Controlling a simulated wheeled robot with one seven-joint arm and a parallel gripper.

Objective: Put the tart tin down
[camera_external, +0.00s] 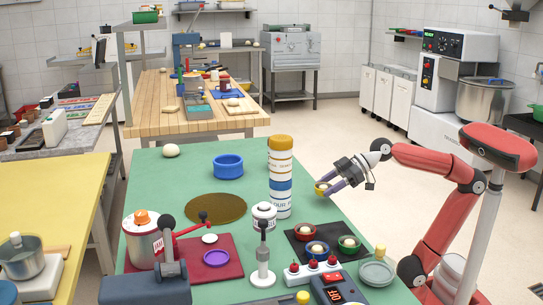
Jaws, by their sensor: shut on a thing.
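My gripper (326,191) is shut on a small yellow tart tin (321,187) with something pale in it. It holds the tin above the right part of the green table (180,172), just right of the tall stack of white, yellow and blue jars (281,190). A gap between the tin and the tabletop seems to show, but the exact height is hard to tell. Below it lies a black mat (296,248) with several filled tins: a red one (303,231), a blue one (317,250) and a green one (349,244).
A blue ring-shaped dish (228,165), a round brown-gold disc (215,208) and a dough ball (171,150) lie on the green table. A dark red mat (216,258) with a jam pot (142,238) is front left. A grey bowl (377,273) sits near the right edge. Bare green lies around the disc.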

